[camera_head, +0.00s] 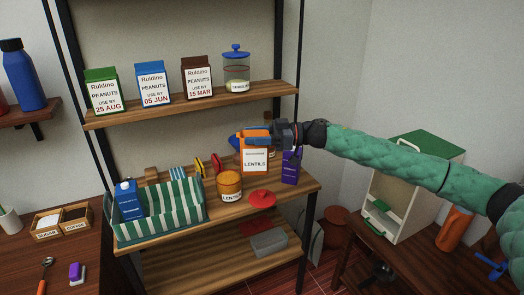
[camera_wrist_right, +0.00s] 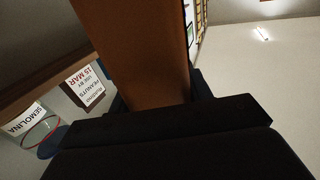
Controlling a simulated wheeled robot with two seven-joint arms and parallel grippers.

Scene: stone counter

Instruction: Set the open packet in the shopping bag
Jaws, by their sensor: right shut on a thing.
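An orange packet with a white label reading LENTILS (camera_head: 255,158) is held by my right gripper (camera_head: 268,136), which is shut on its upper part. The packet is upright, in front of the middle shelf's right half; I cannot tell whether it touches the shelf. Its orange side fills the middle of the right wrist view (camera_wrist_right: 145,50). Its top is partly hidden by the gripper. The green-and-white striped shopping bag (camera_head: 160,215) stands on the shelf's left part, with a blue carton (camera_head: 129,198) inside at its left end. My left gripper is not in view.
A LENTILS jar (camera_head: 229,187) stands between bag and packet, with a red lid (camera_head: 262,198) beside it. A purple packet (camera_head: 291,168) stands right of the orange one. The upper shelf (camera_head: 195,105) holds several Ruldino cartons and a semolina jar (camera_head: 236,72).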

